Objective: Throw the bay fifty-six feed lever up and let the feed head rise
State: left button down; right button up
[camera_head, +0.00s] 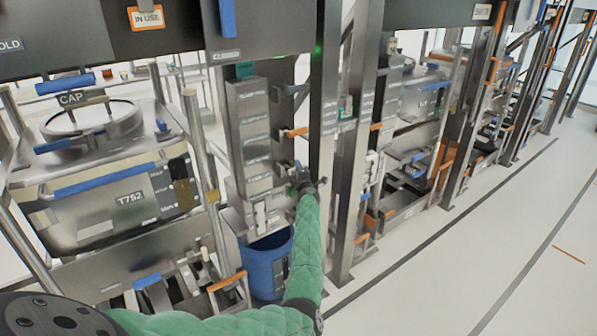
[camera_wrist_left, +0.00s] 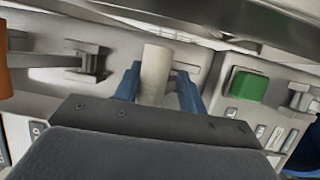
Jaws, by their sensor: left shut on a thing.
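My left gripper (camera_head: 300,178) reaches in on its green-sleeved arm to the right side of a tall grey labelled control column (camera_head: 252,130). In the left wrist view its blue fingers (camera_wrist_left: 158,88) are shut on a pale cylindrical lever handle (camera_wrist_left: 155,72), one finger on each side. The handle stands out from a light grey panel (camera_wrist_left: 120,52). In the head view the hand hides the handle. I cannot read a bay number there, and I cannot make out the feed head. My right gripper is not in view.
A green block (camera_wrist_left: 247,85) and another metal fitting (camera_wrist_left: 88,60) sit on the panel beside the held handle. A blue bin (camera_head: 265,268) stands below the column. A steel vessel marked T752 (camera_head: 110,205) is at left. A steel post (camera_head: 352,150) stands close right; the floor (camera_head: 470,240) beyond is clear.

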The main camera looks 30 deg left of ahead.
pick_arm(q)
jog(key=shift+a+r, duration=0.45)
jog(key=shift+r, duration=0.4)
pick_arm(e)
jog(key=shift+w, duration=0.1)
pick_arm(q)
jog(key=c, duration=1.2)
grip_release()
jog(key=shift+o, duration=0.2)
jog(key=shift+w+a+f, duration=0.1)
jog(key=shift+f, duration=0.1)
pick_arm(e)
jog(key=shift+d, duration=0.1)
pick_arm(q)
jog(key=shift+f, duration=0.2)
jog(key=shift+s+d+f, duration=0.2)
jog(key=shift+s+d, duration=0.1)
jog(key=shift+d, duration=0.1)
jog(key=b+v, duration=0.1)
jog(key=v, duration=0.6)
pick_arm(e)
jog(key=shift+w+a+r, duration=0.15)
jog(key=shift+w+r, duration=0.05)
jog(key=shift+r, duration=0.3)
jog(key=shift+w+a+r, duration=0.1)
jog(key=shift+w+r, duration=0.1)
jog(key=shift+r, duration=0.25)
